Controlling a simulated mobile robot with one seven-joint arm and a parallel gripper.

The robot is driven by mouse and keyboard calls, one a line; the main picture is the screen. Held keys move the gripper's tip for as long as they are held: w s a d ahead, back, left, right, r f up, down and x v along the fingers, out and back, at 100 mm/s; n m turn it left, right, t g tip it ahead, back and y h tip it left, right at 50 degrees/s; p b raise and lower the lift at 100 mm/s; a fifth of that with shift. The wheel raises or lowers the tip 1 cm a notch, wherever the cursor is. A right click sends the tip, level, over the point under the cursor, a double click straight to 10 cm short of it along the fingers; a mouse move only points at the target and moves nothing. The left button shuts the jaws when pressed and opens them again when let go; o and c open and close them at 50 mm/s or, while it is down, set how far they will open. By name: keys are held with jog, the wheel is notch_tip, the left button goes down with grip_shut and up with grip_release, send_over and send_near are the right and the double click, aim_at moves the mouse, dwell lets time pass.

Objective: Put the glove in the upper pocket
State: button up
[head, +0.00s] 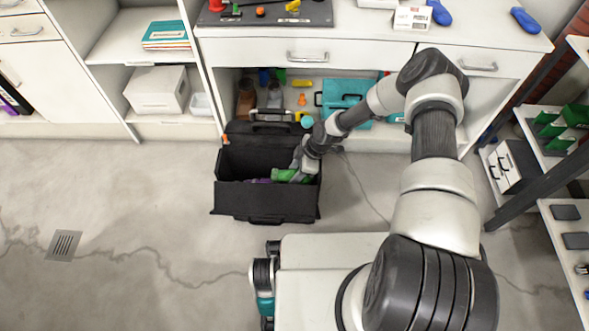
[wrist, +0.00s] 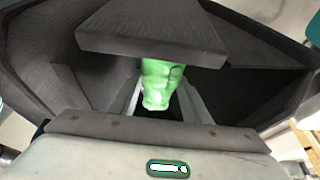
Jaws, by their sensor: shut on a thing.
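A green glove (head: 287,175) shows inside an open black tool case (head: 265,203) on the floor. My gripper (head: 303,166) reaches down into the right side of the case and is shut on the glove. A purple item (head: 261,181) lies left of the glove in the case. I cannot make out which part of the case is the upper pocket.
Behind the case is a cabinet with a lower shelf holding a teal toolbox (head: 343,93) and small items. A rack (head: 562,212) stands at the right. The floor left of the case is clear, with a drain grate (head: 63,245).

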jog(key=o, duration=1.1)
jog(key=shift+r+p, duration=3.8)
jog(key=shift+r, duration=3.15)
